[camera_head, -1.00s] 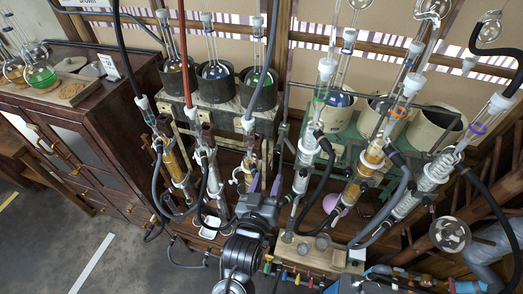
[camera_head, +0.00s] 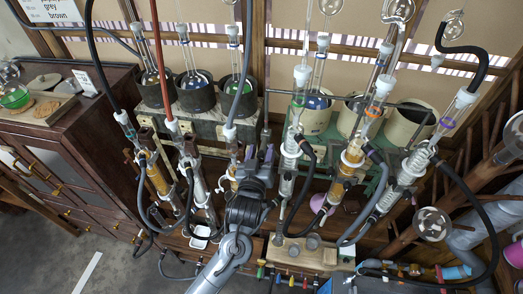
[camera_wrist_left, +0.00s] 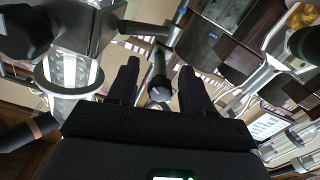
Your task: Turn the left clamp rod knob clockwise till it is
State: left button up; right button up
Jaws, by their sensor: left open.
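My left gripper (camera_head: 260,153) is open, its two dark fingers pointing away from me toward the rig, between the left and middle groups of glassware. In the left wrist view the fingers (camera_wrist_left: 160,80) stand apart, with a grey rod with a round dark end (camera_wrist_left: 160,92) in the gap between them. This looks like the clamp rod knob; I cannot tell whether the fingers touch it. In the head view the knob is hidden behind my gripper. A metal clamp (camera_wrist_left: 165,32) shows past the fingertips. My right gripper is not in view.
Slim condensers with hoses, one amber (camera_head: 157,178), stand left of my gripper. More condensers (camera_head: 288,165) stand close on its right. Dark pots (camera_head: 196,98) with flasks are behind. A wooden block (camera_head: 300,254) and coloured valves lie in front.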

pick_arm(q)
jog(key=shift+w, duration=0.2)
grip_shut()
dwell(0.3)
jog(key=shift+m, duration=0.3)
jog(key=m+p, duration=0.3)
jog(key=m, duration=0.1)
jog(key=shift+r, duration=0.15)
jog(key=m+p, duration=0.2)
jog(key=m, duration=0.2)
jog(key=shift+m, duration=0.4)
jog(key=shift+m+p, duration=0.7)
jog(key=shift+m, duration=0.8)
